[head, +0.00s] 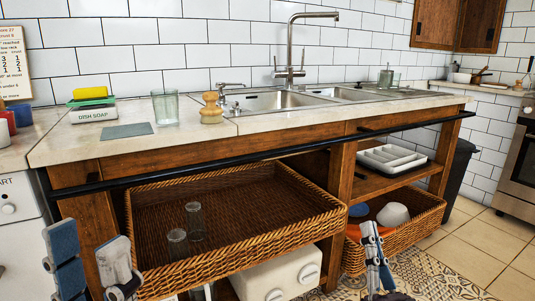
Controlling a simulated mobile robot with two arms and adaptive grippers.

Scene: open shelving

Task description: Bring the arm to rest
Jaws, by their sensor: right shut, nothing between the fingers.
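My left gripper (90,258) is at the lower left of the head view. Its two padded fingers stand apart with nothing between them, in front of the wooden unit's left leg. My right gripper (373,250) is at the bottom, right of the middle. Its fingers are together and hold nothing. It shows in front of the lower right wicker basket (412,238); the gap between them is hard to judge. Most of both arms is out of view.
A large wicker basket (330,219) with two glasses (195,221) sits under the counter (190,138). A black rail (230,160) runs along the counter front. A white tray (393,160) lies on the right shelf. Tiled floor (490,240) is clear at right.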

